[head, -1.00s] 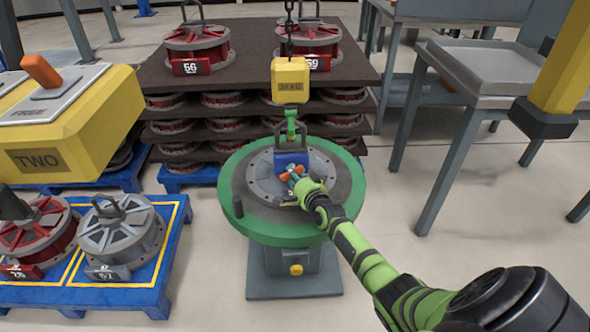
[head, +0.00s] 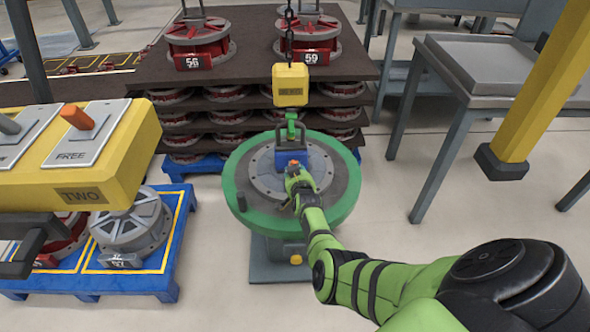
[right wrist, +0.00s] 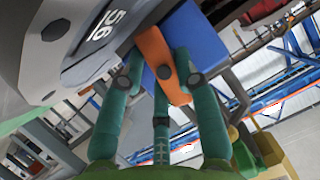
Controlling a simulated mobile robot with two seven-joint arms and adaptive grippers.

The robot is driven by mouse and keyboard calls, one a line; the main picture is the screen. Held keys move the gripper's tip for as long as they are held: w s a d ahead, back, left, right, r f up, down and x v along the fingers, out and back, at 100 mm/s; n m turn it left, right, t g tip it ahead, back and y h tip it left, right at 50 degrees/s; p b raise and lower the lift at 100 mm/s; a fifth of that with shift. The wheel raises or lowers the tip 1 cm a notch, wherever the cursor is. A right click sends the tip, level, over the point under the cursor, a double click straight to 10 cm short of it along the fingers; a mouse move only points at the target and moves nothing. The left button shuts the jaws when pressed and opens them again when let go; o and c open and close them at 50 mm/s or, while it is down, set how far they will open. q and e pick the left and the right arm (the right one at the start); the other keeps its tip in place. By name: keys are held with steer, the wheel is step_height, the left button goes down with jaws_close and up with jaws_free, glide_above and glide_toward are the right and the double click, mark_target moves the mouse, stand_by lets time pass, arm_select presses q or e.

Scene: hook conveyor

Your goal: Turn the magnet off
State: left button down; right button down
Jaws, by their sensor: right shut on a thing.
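The magnet is a blue block (head: 284,156) with a dark handle. It sits on the grey metal disc (head: 262,180) of a round green-rimmed table (head: 237,203), below a green hook (head: 291,126) and yellow hoist block (head: 290,86). My right gripper (head: 293,170) is at the front of the magnet. In the right wrist view its teal fingers (right wrist: 160,85) are shut on the magnet's orange lever (right wrist: 158,52), which lies against the blue body (right wrist: 193,60). In the head view the gripper mostly hides the lever. My left gripper is not identifiable.
A yellow control box (head: 100,165) marked TWO, with lever plates, is at left. Behind the round table, brown shelves (head: 245,67) hold red numbered wheels. A grey wheel (head: 130,228) sits on a blue pallet (head: 160,265). A yellow post (head: 530,100) and grey tables (head: 455,100) are at right.

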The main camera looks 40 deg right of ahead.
steer(key=shift+r+n+g+h, duration=0.1)
steer(key=shift+n+g+h, duration=0.25)
steer(key=shift+n, duration=0.35)
arm_select(q)
steer(key=shift+w+f, duration=0.1)
steer(key=shift+w, duration=0.7)
arm_select(e)
steer(key=shift+r, duration=0.1)
steer(key=c, duration=0.9)
jaws_free()
arm_select(q)
steer(key=shift+w, duration=0.1)
arm_select(e)
step_height(320, 180, up, 10)
